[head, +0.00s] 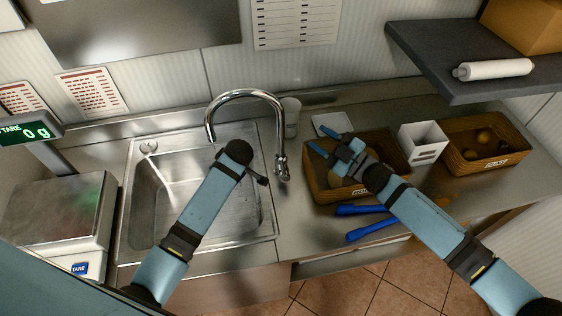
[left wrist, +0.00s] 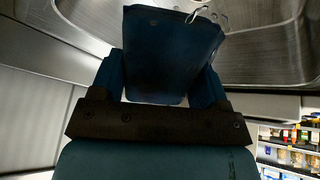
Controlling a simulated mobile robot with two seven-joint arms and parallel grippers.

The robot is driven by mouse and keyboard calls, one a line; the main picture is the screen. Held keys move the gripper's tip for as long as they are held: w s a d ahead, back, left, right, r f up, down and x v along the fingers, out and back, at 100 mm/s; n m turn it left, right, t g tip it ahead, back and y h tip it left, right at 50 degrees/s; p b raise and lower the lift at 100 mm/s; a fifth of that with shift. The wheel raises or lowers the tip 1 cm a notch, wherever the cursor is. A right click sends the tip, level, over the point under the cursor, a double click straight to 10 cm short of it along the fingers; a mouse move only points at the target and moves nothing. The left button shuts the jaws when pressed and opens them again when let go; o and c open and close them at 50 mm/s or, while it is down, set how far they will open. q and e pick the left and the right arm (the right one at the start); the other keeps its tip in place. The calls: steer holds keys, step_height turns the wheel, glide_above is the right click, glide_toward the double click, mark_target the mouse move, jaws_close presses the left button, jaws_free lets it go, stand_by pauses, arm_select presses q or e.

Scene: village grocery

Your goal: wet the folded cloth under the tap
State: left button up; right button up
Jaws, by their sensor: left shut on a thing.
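The folded cloth (left wrist: 172,55) is dark blue and shows in the left wrist view. My left gripper (left wrist: 162,78) is shut on it, with a finger at each side. In the head view my left arm reaches over the steel sink (head: 150,195); its wrist hides the gripper and the cloth. The chrome tap (head: 247,94) arches over the back of the sink, with its spout near my left wrist. I cannot tell whether water runs. My right gripper (head: 331,146) is open and empty above a wicker basket (head: 315,180) right of the sink.
A scale (head: 58,215) stands left of the sink. A white cup (head: 290,115), a white box (head: 422,145) and another basket (head: 495,160) stand on the counter. Blue handles (head: 370,229) lie near its front edge. A dark shelf (head: 440,65) overhangs the right side.

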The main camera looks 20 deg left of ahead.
mark_target(280, 158)
steer(key=s+a+f+n+g+h, duration=0.1)
steer(key=s+a+n+g+h, duration=0.45)
steer(key=n, duration=0.45)
steer(key=s+a+f+n+g+h, duration=0.2)
steer(key=s+a+n+g, duration=0.35)
steer(key=n+g, duration=0.35)
step_height(280, 158, down, 4)
steer(key=n+t+h, duration=0.3)
steer(key=n+h, duration=0.4)
steer(key=w+t+h, duration=0.1)
steer(key=w+t, duration=0.1)
steer(key=w, duration=0.1)
steer(key=w+n+t+h, duration=0.1)
steer(key=w+t+h, duration=0.1)
steer(key=w, duration=0.1)
steer(key=w+r+t+h, duration=0.1)
steer(key=w+t+h, duration=0.1)
steer(key=w, duration=0.1)
steer(key=shift+d+t+h, duration=0.15)
steer(key=shift+t+h, duration=0.1)
steer(key=shift+t, duration=0.1)
steer(key=shift+w+f, duration=0.2)
steer(key=shift+w, duration=0.05)
steer(key=f, duration=0.4)
steer(key=w+f, duration=0.1)
steer(key=f, duration=0.1)
steer(key=shift+d+f, duration=0.25)
steer(key=shift+f, duration=0.15)
jaws_close()
